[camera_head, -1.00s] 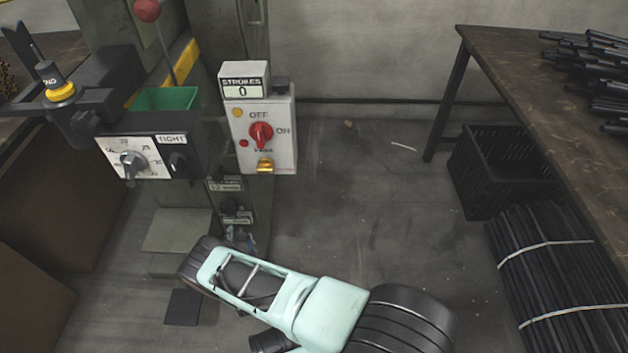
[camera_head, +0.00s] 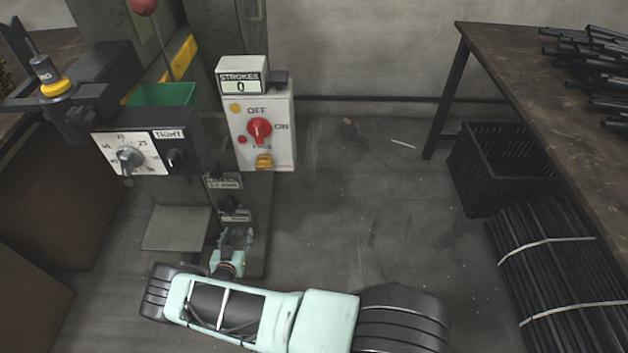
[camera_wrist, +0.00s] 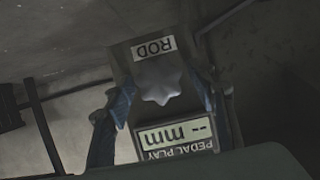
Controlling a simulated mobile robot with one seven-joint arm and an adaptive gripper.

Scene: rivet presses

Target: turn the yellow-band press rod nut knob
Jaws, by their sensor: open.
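The press (camera_head: 238,30) has a yellow band (camera_head: 183,60) on its column. In the wrist view, a grey star-shaped knob (camera_wrist: 159,80) sits below an upside-down ROD label (camera_wrist: 153,47). Under it is a PEDAL PLAY display (camera_wrist: 176,138) reading "-- mm". My gripper (camera_wrist: 164,92) is open, with its blue fingers on either side of the knob and gaps visible between them and it. In the head view my gripper (camera_head: 235,238) is low at the press column, by small labelled panels; the star knob cannot be made out there.
A STROKES counter box (camera_head: 241,78) with a red switch (camera_head: 260,131) is above my gripper. A dial panel (camera_head: 128,157) and green bin (camera_head: 162,95) are at left. A black crate (camera_head: 500,170) and bundled rods (camera_head: 560,265) stand right. The middle floor is clear.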

